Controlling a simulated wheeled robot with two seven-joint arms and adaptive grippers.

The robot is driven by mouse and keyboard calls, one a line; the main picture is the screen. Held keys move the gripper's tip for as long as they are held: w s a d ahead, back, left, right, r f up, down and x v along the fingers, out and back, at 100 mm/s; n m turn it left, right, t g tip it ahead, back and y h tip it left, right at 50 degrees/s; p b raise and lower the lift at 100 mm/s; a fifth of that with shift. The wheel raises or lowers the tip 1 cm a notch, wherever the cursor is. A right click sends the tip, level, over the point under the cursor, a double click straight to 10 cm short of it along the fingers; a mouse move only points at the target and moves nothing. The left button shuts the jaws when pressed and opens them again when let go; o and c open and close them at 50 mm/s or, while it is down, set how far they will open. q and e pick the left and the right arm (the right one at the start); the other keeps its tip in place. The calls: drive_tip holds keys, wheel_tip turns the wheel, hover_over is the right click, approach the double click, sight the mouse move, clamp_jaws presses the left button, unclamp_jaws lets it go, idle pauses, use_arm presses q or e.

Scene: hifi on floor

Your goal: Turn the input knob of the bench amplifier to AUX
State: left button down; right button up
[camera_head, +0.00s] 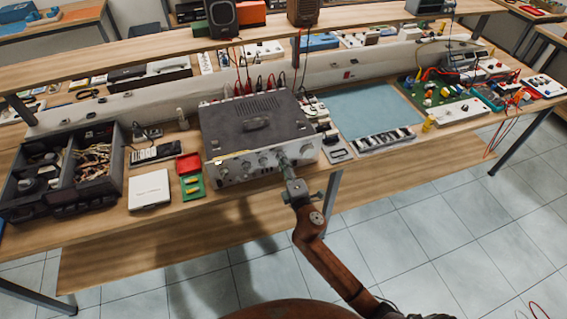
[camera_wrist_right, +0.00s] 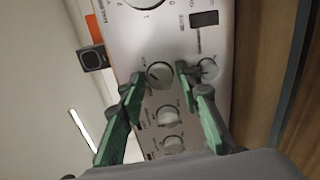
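The bench amplifier (camera_head: 258,130) is a dark-topped box with a silver front panel, standing at the front of the bench. Its panel carries several round knobs; it also shows in the right wrist view (camera_wrist_right: 182,40). My right gripper (camera_head: 284,160) reaches the panel's right half. In the right wrist view its two green fingers (camera_wrist_right: 160,76) are apart, one on each side of a round silver knob (camera_wrist_right: 159,75), with small gaps visible. The panel lettering is too small to read, so I cannot tell which setting is AUX. My left gripper is not in view.
A black parts box (camera_head: 117,165) stands at the left, with a white box (camera_head: 149,189) and a red-and-green case (camera_head: 190,176) beside the amplifier. A blue mat (camera_head: 372,109) lies at its right. A shelf (camera_head: 150,50) runs behind. Tiled floor is open in front.

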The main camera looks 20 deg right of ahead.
drive_tip(key=shift+o, duration=0.8)
drive_tip(key=shift+s, duration=0.15)
drive_tip(key=s, duration=1.1)
drive_tip(key=shift+s+d, duration=0.2)
drive_tip(key=shift+s, duration=0.2)
